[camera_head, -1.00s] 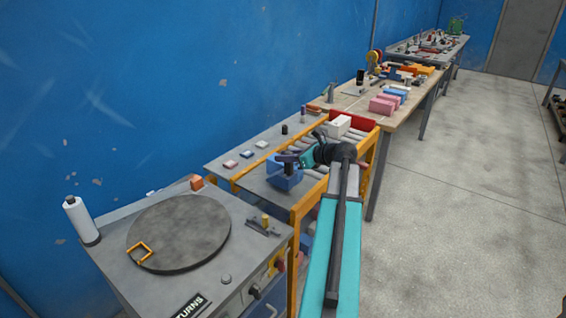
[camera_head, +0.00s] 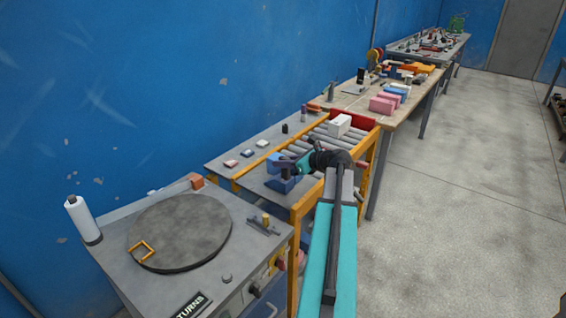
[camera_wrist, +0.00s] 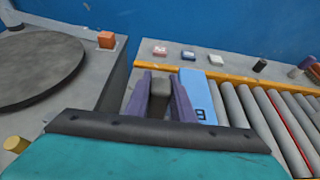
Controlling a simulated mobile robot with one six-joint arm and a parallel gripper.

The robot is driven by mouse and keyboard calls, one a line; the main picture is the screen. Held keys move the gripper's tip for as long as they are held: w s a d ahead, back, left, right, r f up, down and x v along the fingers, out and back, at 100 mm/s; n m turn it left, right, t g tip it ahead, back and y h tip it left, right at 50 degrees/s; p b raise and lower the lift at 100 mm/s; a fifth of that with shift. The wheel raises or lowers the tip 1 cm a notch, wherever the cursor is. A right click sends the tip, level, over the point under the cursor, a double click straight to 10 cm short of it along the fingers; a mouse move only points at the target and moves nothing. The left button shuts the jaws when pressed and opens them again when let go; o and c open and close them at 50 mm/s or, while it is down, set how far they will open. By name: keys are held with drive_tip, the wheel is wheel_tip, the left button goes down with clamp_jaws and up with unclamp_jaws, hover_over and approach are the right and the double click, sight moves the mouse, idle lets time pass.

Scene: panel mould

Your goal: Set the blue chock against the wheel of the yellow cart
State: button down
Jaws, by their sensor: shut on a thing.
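My gripper (camera_wrist: 160,92) is shut on a small grey block (camera_wrist: 160,86), seen between its purple fingers in the wrist view. In the head view my gripper (camera_head: 286,167) is over the near end of the roller table. A blue piece (camera_head: 283,186) shows just below it, partly hidden. A light blue panel with a black mark (camera_wrist: 197,95) stands just right of the fingers in the wrist view. I cannot tell whether the grey block and the blue parts are one thing, the chock. No yellow cart or wheel can be made out.
The roller table has an orange-yellow frame (camera_head: 309,206) and a white box (camera_head: 339,125) on its rollers. A grey cabinet with a round disc (camera_head: 180,232) stands at the near left. Small blocks lie on the shelf by the blue wall. The floor at right (camera_head: 460,190) is open.

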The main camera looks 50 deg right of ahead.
drive_tip(key=shift+f, duration=0.15)
drive_tip(key=c, duration=1.5)
unclamp_jaws()
drive_tip(key=shift+f, duration=0.1)
drive_tip(key=shift+c, duration=0.2)
drive_tip(key=b+v, duration=0.1)
drive_tip(key=v, duration=1.1)
drive_tip(key=shift+b, duration=0.35)
drive_tip(key=shift+o, duration=0.5)
